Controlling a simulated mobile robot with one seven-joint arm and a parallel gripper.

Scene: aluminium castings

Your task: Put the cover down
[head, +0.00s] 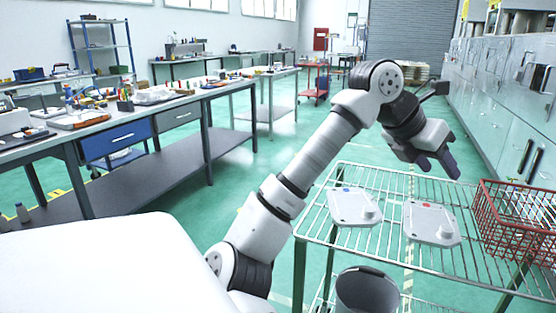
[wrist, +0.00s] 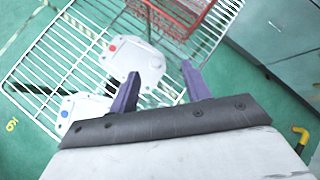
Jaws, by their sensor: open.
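Two light grey cast covers lie flat on a wire rack shelf (head: 385,250). The cover with a blue mark (head: 354,206) is on the left, and the cover with a red mark (head: 431,222) is to its right. In the wrist view the red-marked cover (wrist: 133,56) is just beyond my left finger, and the blue-marked cover (wrist: 82,108) is at the lower left, partly hidden by my gripper. My gripper (head: 447,166) is open and empty above the rack, apart from both covers.
A red wire basket (head: 517,222) stands on the right end of the rack. A grey bin (head: 367,291) is below the rack's near side. Grey cabinets (head: 510,95) line the right, and a cluttered workbench (head: 120,120) is at the left.

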